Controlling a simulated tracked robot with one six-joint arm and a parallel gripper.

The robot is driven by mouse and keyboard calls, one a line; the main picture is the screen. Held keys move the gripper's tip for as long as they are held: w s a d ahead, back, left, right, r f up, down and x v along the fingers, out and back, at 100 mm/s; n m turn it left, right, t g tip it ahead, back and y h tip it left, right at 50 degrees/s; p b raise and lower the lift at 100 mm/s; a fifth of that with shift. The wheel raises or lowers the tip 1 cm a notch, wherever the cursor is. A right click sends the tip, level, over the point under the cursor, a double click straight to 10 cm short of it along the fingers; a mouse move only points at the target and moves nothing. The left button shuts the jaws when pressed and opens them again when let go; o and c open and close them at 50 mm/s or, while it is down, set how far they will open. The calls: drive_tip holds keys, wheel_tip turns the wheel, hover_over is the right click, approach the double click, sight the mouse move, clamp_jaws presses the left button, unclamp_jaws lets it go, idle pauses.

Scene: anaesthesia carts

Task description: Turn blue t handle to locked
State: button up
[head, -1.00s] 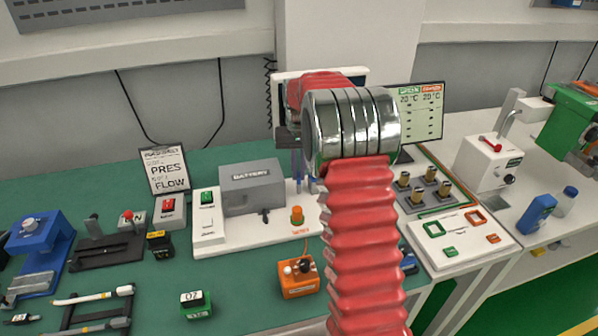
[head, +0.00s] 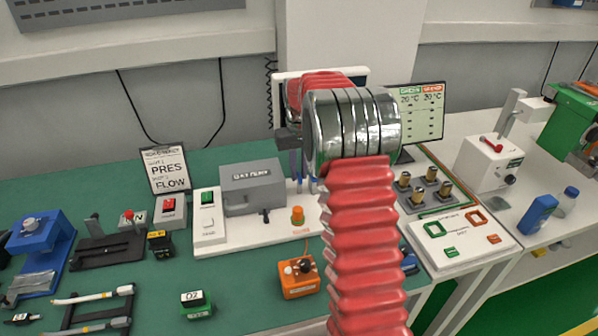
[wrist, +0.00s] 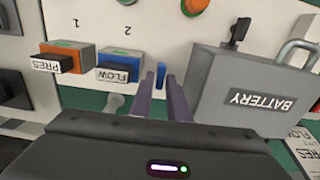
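In the wrist view, a small narrow blue piece (wrist: 161,75), which looks like the blue T handle seen end on, stands on the white panel (wrist: 125,18). My gripper (wrist: 160,77) points at it. Its two slim purple fingers are apart, and the blue piece shows in the gap between their tips. I cannot tell whether the fingers reach around it or touch it. No lock marking is readable. In the head view my gripper (head: 298,170) is mostly hidden by my arm, and the blue handle is hidden.
A grey battery box (wrist: 245,95) stands close right of the fingers in the wrist view. A blue FLOW block (wrist: 125,62) and an orange PRES block (wrist: 80,56) lie to the left. A black handle (head: 265,215) and an orange knob (head: 297,214) are on the panel in the head view.

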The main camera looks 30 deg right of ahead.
sight(299, 174)
drive_tip(key=shift+o, duration=1.4)
wheel_tip(299, 174, up, 14)
drive_tip(key=shift+f, duration=0.2)
